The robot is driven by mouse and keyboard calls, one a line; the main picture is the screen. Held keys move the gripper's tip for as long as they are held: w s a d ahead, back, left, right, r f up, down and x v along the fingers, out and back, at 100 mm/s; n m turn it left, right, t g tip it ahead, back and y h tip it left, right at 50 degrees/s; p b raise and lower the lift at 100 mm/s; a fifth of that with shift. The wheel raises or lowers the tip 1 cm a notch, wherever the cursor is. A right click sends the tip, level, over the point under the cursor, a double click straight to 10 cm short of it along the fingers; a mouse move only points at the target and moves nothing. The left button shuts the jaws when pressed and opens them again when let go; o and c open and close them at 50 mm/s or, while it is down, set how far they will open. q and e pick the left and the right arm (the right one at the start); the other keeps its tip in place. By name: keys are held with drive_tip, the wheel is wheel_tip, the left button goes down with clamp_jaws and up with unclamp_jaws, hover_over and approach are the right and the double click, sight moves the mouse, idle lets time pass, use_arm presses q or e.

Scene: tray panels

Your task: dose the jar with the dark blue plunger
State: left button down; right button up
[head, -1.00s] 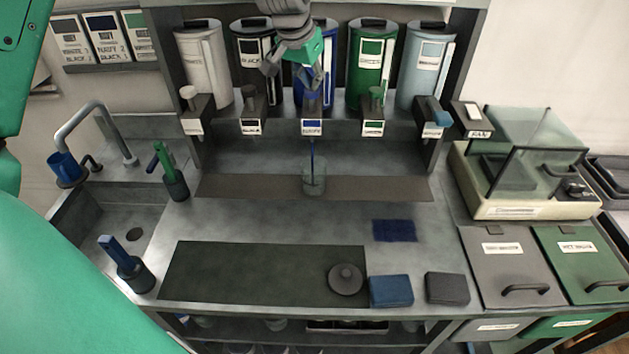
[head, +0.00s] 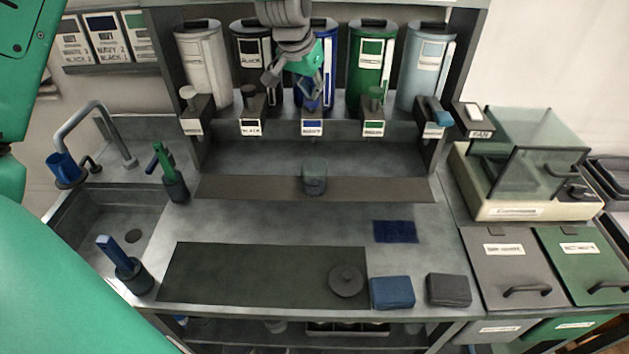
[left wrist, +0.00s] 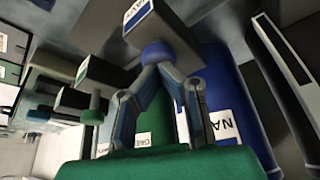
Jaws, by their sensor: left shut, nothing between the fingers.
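The clear jar (head: 314,178) stands upright on the brown strip below the middle dispenser nozzle block, labelled in dark blue (head: 312,126). What is inside it is too small to read clearly. The tall dark blue canister (head: 328,60) is behind my left gripper (head: 311,98), which is shut and empty at that dispenser's plunger. In the left wrist view the round dark blue plunger knob (left wrist: 158,52) sits right at the fingertips; I cannot tell whether they touch it. In the head view the gripper hides the knob. My right gripper is out of view.
White (head: 188,92), black (head: 249,90), green (head: 375,94) and light blue (head: 432,106) plungers flank the middle one closely. A glass-shielded balance (head: 520,205) stands at right. A dark mat (head: 250,275), a round lid (head: 346,281) and two cloths lie in front.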

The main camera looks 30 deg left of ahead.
use_arm(q)
drive_tip(key=shift+s+r+p, duration=0.1)
drive_tip(key=shift+r+p, duration=1)
drive_tip(key=shift+a+r+p, duration=0.1)
drive_tip(key=shift+r+p, duration=0.2)
drive_tip(key=shift+r, duration=0.95)
drive_tip(key=shift+f, duration=0.2)
